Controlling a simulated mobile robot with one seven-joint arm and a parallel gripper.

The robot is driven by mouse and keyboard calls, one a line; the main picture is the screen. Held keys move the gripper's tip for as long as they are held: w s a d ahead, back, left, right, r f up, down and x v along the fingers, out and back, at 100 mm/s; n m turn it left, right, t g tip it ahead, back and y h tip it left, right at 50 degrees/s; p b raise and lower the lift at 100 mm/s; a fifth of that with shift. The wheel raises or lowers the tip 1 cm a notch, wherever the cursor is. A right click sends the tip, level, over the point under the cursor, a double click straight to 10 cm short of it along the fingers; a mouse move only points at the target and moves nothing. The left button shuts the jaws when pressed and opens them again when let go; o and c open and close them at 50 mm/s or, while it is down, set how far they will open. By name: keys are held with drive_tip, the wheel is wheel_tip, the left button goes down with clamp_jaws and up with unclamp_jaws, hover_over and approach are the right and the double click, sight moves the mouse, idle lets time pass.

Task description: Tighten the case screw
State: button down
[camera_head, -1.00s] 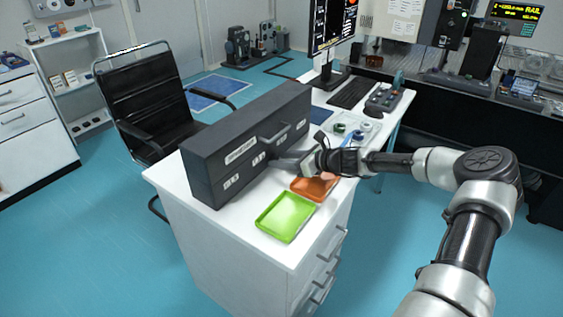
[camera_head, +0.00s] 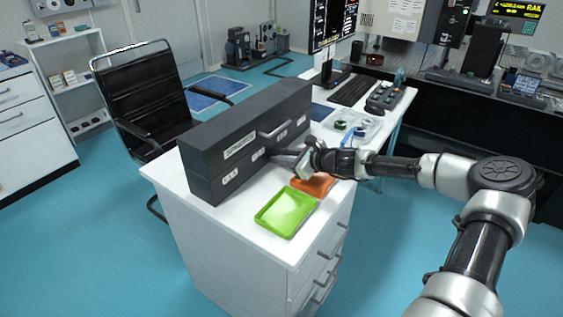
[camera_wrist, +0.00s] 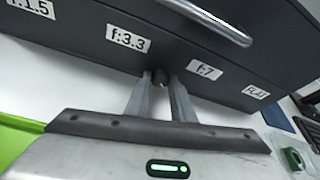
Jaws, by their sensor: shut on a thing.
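The dark grey case (camera_head: 240,140) stands on the white desk, with a handle and white labels on its front. In the wrist view its front (camera_wrist: 100,40) fills the top, with labels such as f:3.3 and f:7. A small dark screw (camera_wrist: 158,74) sits on the case front between those labels. My gripper (camera_wrist: 160,82) has its fingertips around the screw, one on each side, shut on it. In the head view my gripper (camera_head: 280,157) reaches the case front from the right. The screw is hidden there.
A green tray (camera_head: 286,213) and an orange tray (camera_head: 312,184) lie on the desk (camera_head: 245,212) in front of the case. A clear dish with rolls of tape (camera_head: 357,128), a keyboard (camera_head: 352,90) and a monitor stand further back. A black chair (camera_head: 150,95) is behind the case.

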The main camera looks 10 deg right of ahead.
drive_tip(key=shift+n+t+b, duration=0.3)
drive_tip(key=shift+n, duration=0.2)
drive_tip(key=c, duration=1.5)
unclamp_jaws()
drive_tip(key=p+v, duration=0.4)
drive_tip(key=v, duration=1.3)
drive_tip(key=shift+s+a+r, duration=0.1)
drive_tip(key=shift+s+r, duration=0.15)
